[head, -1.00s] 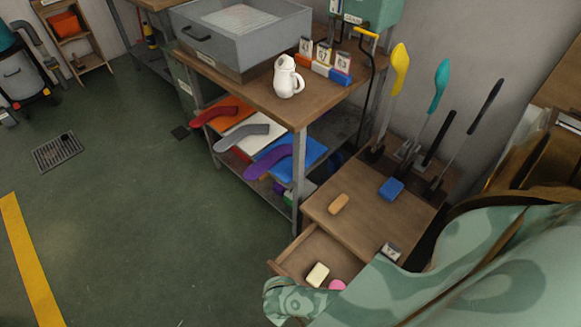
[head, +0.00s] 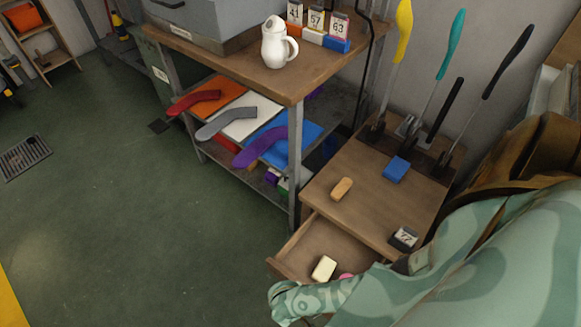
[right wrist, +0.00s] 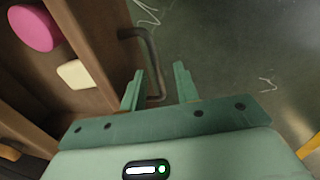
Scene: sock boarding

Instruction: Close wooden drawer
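The wooden drawer (head: 290,252) stands pulled out from the wooden cabinet (head: 375,200). A cream block (head: 323,268) and a pink round piece (head: 346,277) lie in it. Both also show in the right wrist view, the cream block (right wrist: 76,74) and the pink piece (right wrist: 36,27). The drawer's dark handle (right wrist: 152,50) shows in the right wrist view. My right gripper (right wrist: 158,70) is open, its fingers apart on either side of part of the handle; contact is unclear. In the head view my green right arm hides the drawer's near corner. My left gripper is not in view.
On the cabinet top lie a tan block (head: 341,189), a blue block (head: 396,169) and a small number card (head: 404,238). Long-handled tools stand behind. A workbench (head: 290,92) with a white jug (head: 276,45) stands left of the cabinet. Green floor (head: 150,230) is free at left.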

